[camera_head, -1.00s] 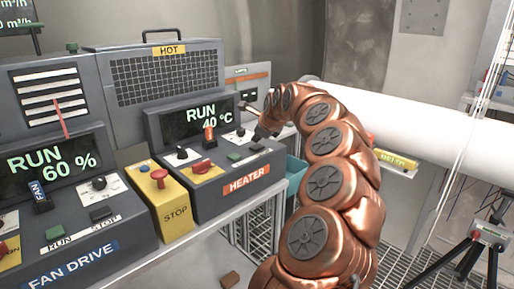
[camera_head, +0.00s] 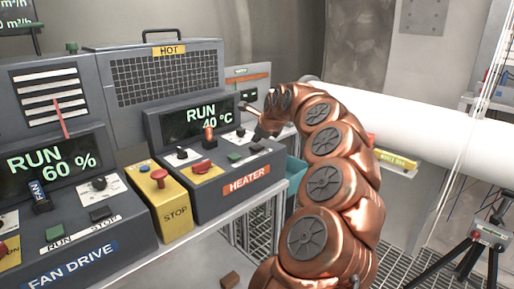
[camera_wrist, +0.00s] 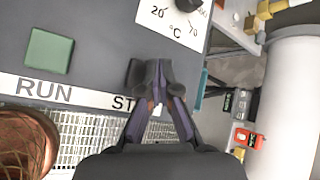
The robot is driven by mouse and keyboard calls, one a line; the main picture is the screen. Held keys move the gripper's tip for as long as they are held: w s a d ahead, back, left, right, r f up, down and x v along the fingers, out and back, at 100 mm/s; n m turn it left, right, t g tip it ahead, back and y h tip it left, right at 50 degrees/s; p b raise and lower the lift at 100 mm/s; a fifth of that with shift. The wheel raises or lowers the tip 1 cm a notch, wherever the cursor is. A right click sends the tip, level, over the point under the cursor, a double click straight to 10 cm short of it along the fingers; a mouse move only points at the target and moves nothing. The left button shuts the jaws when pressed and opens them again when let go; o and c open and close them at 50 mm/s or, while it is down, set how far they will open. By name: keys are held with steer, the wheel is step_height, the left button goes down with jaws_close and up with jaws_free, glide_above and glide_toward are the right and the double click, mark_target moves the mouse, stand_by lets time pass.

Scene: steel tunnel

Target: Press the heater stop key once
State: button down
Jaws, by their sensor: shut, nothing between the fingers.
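The heater control box (camera_head: 215,185) stands on the bench with an orange HEATER label, and its display reads RUN 40 °C. A green key (camera_head: 234,157) and a dark key (camera_head: 257,148) sit on its sloped top. The green key (camera_wrist: 49,52) with the word RUN below it also shows in the wrist view. My gripper (camera_head: 263,131) is shut and empty, just above the dark key. In the wrist view my fingertips (camera_wrist: 152,78) lie over the spot above the partly covered label ST, and they hide most or all of the stop key. I cannot tell whether they touch it.
A yellow STOP box with a red button (camera_head: 159,176) stands left of the heater box. The fan drive box (camera_head: 75,225) is further left. A white pipe (camera_head: 430,130) runs at right.

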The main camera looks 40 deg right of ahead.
mark_target(257, 147)
steer(key=shift+f+b, duration=0.9)
steer(key=shift+b, duration=0.55)
stand_by(0.8)
steer(key=shift+r, duration=0.1)
stand_by(0.3)
steer(key=shift+r, duration=0.8)
steer(key=shift+r, duration=0.1)
steer(key=shift+r+p, duration=0.6)
steer(key=shift+r, duration=1.85)
